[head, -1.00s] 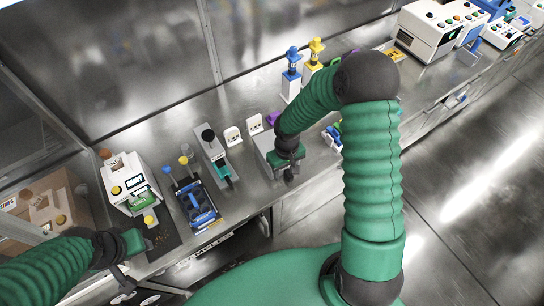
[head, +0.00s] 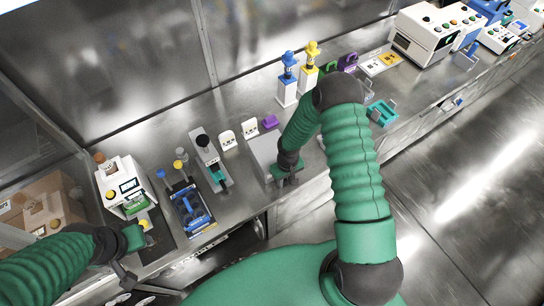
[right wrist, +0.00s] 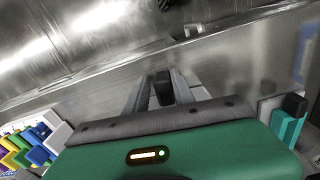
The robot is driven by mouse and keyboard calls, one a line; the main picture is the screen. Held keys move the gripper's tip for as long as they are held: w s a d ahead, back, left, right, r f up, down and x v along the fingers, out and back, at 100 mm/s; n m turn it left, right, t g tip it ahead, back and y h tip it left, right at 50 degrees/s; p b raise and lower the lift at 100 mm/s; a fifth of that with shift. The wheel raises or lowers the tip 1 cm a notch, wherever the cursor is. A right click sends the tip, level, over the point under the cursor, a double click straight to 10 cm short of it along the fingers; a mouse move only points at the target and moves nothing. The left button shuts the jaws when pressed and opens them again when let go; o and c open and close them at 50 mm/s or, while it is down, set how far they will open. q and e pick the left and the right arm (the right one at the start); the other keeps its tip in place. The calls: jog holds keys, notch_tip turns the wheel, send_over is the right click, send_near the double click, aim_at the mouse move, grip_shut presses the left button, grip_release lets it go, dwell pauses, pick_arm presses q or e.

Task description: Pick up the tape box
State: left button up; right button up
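I cannot tell for sure which thing is the tape box. A plain grey box (head: 263,148) stands on the bench beside my right gripper, partly hidden by my right arm. My right gripper (head: 291,180) is low at the bench's front edge, in front of that box.
Left of the grey box are a grey stand with a black knob (head: 210,160), a blue tool tray (head: 191,208) and a white machine (head: 122,185). Blue and yellow topped bottles (head: 288,80) stand behind. A teal holder (head: 382,112) lies right of my arm.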

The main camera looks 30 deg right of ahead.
jog(key=shift+d, duration=0.2)
jog(key=c, duration=0.5)
jog(key=shift+a, duration=0.15)
grip_shut()
jog(key=shift+a+r, duration=0.1)
jog(key=shift+a, duration=0.35)
jog(key=shift+d, duration=0.4)
jog(key=shift+a, duration=0.25)
